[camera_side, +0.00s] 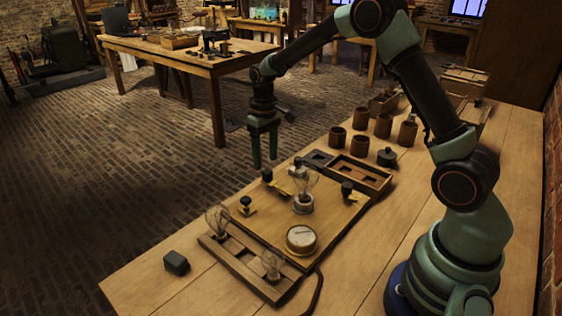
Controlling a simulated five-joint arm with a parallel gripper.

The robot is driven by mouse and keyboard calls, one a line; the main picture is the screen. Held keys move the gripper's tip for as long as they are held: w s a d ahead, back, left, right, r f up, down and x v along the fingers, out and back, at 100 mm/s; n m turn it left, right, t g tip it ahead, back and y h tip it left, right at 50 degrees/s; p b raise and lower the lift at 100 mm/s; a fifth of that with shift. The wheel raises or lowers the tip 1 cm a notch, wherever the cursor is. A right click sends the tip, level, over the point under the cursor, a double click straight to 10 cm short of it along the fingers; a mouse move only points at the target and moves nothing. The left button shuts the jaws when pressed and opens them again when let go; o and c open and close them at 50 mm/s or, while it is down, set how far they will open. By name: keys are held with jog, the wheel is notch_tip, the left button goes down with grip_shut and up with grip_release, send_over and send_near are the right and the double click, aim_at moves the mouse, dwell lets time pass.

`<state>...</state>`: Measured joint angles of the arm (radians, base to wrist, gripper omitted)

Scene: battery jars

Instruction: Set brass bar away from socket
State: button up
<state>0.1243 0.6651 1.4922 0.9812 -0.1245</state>
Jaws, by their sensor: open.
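My gripper (265,162) is open, pointing down, with nothing visible between its fingers. In the picture it hangs just beyond the far left edge of the wooden board (262,226). Black-knobbed terminals stand on the board, one at the far edge (267,176), one at the left (245,205) and one at the right (347,190). I cannot clearly pick out the brass bar; it is too small or hidden among these parts.
A round gauge (301,240) sits at the board's near end. A wooden rack (241,262) holds two bulbs at the near left. A dark block (177,262) lies left of it. A compartment tray (377,178) and several brown jars (383,126) stand behind.

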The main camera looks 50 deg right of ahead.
notch_tip(320, 180, up, 8)
jog(key=shift+r, duration=0.15)
dwell(0.4)
jog(key=s+a+r+t, duration=0.3)
jog(key=s+a+r, duration=0.1)
jog(key=s+r, duration=0.55)
jog(key=s+a+f+t, duration=0.2)
jog(key=s, duration=0.8)
jog(key=shift+t, duration=0.3)
